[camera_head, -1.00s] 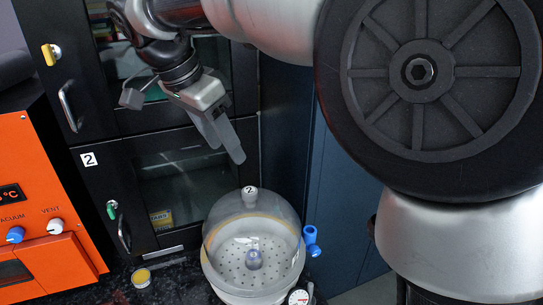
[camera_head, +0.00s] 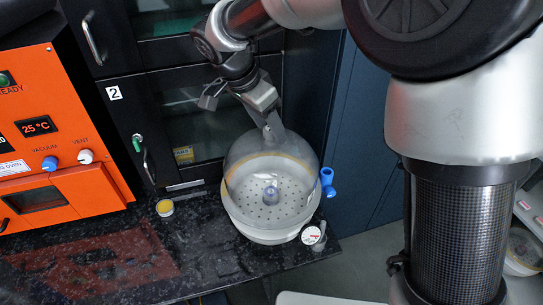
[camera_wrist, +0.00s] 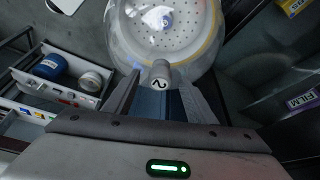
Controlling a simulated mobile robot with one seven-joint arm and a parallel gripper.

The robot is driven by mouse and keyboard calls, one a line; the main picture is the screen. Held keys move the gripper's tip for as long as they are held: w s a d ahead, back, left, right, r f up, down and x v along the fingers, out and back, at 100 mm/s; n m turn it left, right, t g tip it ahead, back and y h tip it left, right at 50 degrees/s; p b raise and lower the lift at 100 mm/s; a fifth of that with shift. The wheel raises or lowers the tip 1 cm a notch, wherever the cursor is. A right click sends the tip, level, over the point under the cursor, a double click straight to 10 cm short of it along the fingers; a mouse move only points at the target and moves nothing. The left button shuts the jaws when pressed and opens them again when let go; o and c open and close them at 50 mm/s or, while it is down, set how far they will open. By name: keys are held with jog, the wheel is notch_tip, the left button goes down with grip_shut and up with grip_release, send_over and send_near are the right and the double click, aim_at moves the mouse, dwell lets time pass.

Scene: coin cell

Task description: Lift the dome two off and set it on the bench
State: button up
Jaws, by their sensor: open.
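The clear dome two (camera_head: 258,158) sits on its round white desiccator base (camera_head: 262,231) on the dark bench (camera_head: 80,262). A small blue-capped item (camera_head: 270,194) stands on the perforated plate inside. My gripper (camera_head: 272,130) is at the top of the dome and hides its knob in the head view. In the wrist view the knob (camera_wrist: 159,72), marked 2, lies near the fingertips, between the two fingers of my open gripper (camera_wrist: 160,88). I cannot tell whether the fingers touch it. The dome (camera_wrist: 208,22) extends beyond the knob.
A blue valve (camera_head: 327,182) and a round gauge (camera_head: 311,236) stick out at the base's right side. An orange oven (camera_head: 60,140) is at far left. The bench at front left is clear.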

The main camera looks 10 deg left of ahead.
jog(key=shift+x, duration=0.95)
jog(key=shift+c, duration=0.5)
grip_shut()
jog(key=shift+r, duration=0.1)
notch_tip(320, 180, up, 10)
